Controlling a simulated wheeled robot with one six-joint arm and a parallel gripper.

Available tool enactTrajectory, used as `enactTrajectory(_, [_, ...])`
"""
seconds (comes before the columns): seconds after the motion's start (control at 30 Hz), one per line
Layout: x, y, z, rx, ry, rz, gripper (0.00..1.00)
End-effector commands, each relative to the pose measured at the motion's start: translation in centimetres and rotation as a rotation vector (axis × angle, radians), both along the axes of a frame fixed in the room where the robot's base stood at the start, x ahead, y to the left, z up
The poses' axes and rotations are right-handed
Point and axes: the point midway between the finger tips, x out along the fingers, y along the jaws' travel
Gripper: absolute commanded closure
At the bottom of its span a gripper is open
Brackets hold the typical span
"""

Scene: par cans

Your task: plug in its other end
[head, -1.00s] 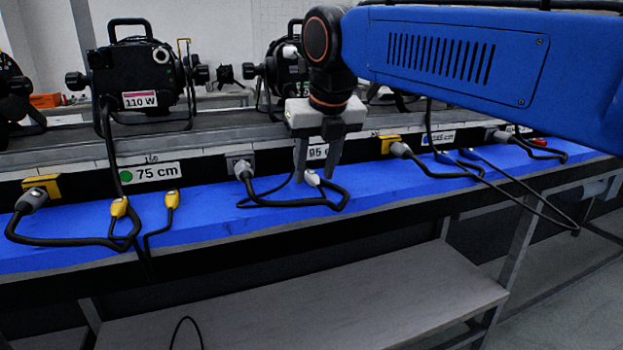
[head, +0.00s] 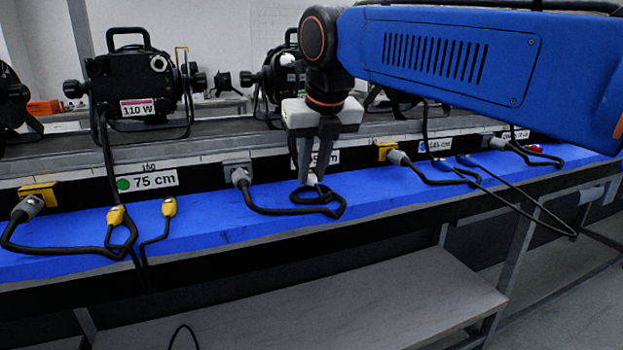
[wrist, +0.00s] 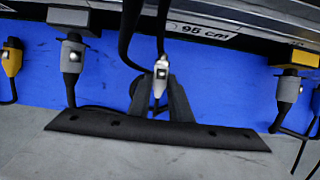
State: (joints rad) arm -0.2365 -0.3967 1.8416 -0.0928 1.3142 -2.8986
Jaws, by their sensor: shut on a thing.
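My gripper (head: 313,180) is shut on a small white-grey cable connector (wrist: 161,70), low over the blue surface. In the wrist view the connector stands between my two dark fingers (wrist: 160,95), its head pointing to the rail. In the head view the fingers mostly hide it. A black cable loops on the blue surface beside it, to a grey plug (head: 240,177). That plug sits at a grey socket (head: 237,165) on the rail, left of my gripper; it also shows in the wrist view (wrist: 72,55). The 95 cm label (wrist: 200,30) is partly hidden in the head view.
To the left, a yellow socket (head: 38,194) holds a grey plug, with two yellow connectors (head: 116,215) nearby. To the right are another yellow socket (head: 387,150), blue connectors and a red one (head: 535,149). A 110 W par can (head: 133,85) stands behind. Black cables hang before the rail.

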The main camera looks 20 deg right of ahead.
Motion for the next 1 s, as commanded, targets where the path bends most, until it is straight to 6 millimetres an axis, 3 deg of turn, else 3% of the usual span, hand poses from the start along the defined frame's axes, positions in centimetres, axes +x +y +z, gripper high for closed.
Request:
enactTrajectory(0.2, [0.1,0.0,4.1,0.000,-0.001,0.000,1.00])
enactTrajectory(1.0, [-1.0,0.0,16.4,0.000,-0.001,0.000,1.00])
